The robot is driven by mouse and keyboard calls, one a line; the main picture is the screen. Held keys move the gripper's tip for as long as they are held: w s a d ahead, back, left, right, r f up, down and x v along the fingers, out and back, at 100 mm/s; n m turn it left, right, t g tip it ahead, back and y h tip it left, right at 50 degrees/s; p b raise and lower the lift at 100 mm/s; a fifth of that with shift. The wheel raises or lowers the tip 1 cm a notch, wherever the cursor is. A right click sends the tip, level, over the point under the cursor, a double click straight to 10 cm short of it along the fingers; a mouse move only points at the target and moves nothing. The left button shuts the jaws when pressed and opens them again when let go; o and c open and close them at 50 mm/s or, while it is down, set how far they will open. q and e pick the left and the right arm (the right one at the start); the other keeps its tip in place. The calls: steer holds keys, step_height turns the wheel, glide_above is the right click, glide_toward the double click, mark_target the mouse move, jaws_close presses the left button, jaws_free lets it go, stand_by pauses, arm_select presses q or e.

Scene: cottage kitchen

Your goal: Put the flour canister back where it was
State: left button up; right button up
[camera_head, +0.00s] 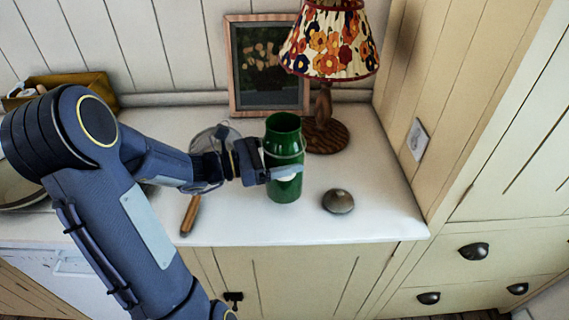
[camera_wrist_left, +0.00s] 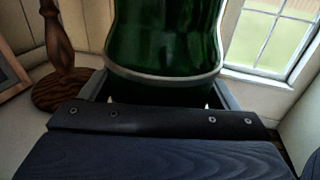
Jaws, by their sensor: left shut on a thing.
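The flour canister (camera_head: 284,130) is a tall green vessel with a pale band around it and a whitish patch low on its front. It is upright over the counter, in front of the lamp. My left gripper (camera_head: 277,163) reaches it from the left and is shut on it. In the left wrist view the canister (camera_wrist_left: 165,40) stands between the two fingers, with the band just above them. I cannot tell whether its base touches the counter. My right gripper is not in view.
A lamp with a flowered shade (camera_head: 330,42) stands behind the canister, beside a framed picture (camera_head: 268,98). A round, dark metallic object (camera_head: 338,201) lies to the right. The counter's right front (camera_head: 390,222) is clear.

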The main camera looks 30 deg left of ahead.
arm_select(q)
steer(key=f, duration=0.2)
steer(key=w+f, duration=0.1)
steer(key=shift+a+f, duration=0.1)
steer(key=shift+f, duration=0.25)
steer(key=shift+s+f, duration=0.1)
steer(key=shift+f, duration=0.1)
steer(key=shift+f, duration=0.15)
steer(key=o, duration=1.4)
steer(key=shift+o, duration=0.2)
